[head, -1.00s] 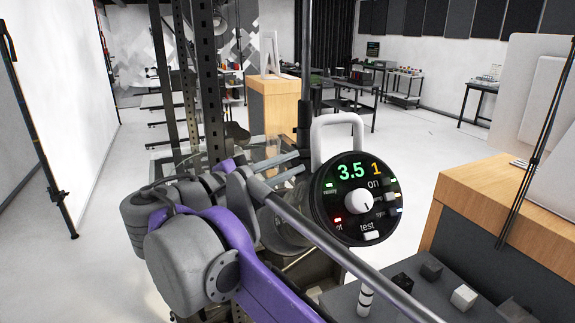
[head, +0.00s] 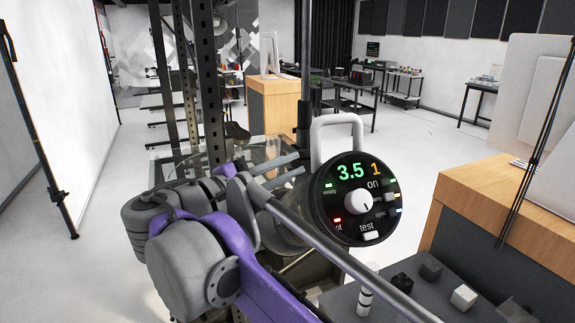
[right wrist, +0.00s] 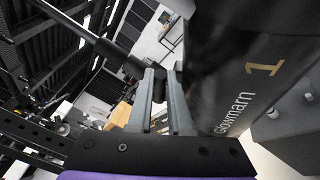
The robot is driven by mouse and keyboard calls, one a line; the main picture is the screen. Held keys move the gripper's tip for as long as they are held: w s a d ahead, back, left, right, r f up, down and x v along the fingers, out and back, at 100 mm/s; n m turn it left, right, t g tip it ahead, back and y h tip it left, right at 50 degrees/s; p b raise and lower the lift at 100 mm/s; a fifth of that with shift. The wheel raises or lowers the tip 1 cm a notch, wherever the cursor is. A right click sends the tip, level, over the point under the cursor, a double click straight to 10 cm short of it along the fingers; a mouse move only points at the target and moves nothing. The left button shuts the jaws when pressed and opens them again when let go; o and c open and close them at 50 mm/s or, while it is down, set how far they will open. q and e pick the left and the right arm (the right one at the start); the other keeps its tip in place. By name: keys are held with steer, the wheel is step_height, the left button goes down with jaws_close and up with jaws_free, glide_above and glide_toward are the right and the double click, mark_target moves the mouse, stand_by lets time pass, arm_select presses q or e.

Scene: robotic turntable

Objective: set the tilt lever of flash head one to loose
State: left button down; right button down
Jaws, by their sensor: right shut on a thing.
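Flash head one (head: 322,200) is a dark cylinder with a round control panel showing a green 3.5 and an orange 1, and a white handle on top. In the right wrist view its black body (right wrist: 236,62) carries the words "Glowmarn 1". My right gripper (head: 298,165) is beside the flash head, on its left in the head view. In the right wrist view the right gripper (right wrist: 165,78) is shut on a small dark piece, which looks like the tilt lever (right wrist: 158,90). The head view does not show the lever clearly. My left gripper is not in view.
A grey bar crosses in front of the flash head. A dark upright stand (head: 304,90) rises behind it. A dark table with small blocks (head: 463,297) is at lower right, below a wooden-topped counter (head: 490,190). Pale floor lies open behind.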

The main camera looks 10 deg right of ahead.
steer(key=shift+s+f+m, duration=0.1)
steer(key=shift+f+m, duration=0.15)
steer(key=shift+m, duration=0.25)
steer(key=c, duration=1.1)
jaws_free()
steer(key=shift+a, duration=0.1)
steer(key=v, duration=1)
steer(key=shift+s+a+f+b, duration=0.2)
steer(key=shift+s+b, duration=0.1)
